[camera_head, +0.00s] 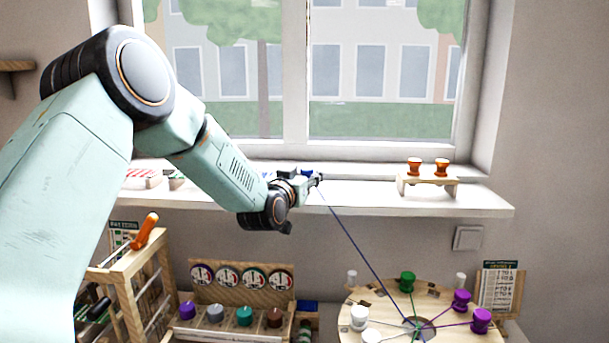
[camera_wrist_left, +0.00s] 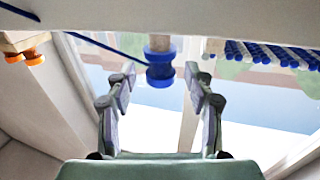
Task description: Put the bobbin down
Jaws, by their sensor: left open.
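The blue bobbin (camera_wrist_left: 160,67) appears in the left wrist view against a short pale wooden piece, below the white sill edge as pictured. A blue thread runs from it; in the head view this thread (camera_head: 362,250) slopes down to the middle of the round wooden disc (camera_head: 385,298). My left gripper (camera_head: 316,180) is at the windowsill, and in the wrist view its fingers (camera_wrist_left: 160,85) are spread apart. The bobbin shows between and just beyond the fingertips, with visible gaps on both sides. In the head view the gripper mostly hides the bobbin. My right gripper is not in view.
Two orange bobbins (camera_head: 428,167) stand on a small wooden stand on the windowsill (camera_head: 370,198). A blue-and-white ribbed item (camera_wrist_left: 265,52) shows in the wrist view. Below are a wooden rack (camera_head: 140,262), a board with dials (camera_head: 240,295), and green, white and purple bobbins on the disc.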

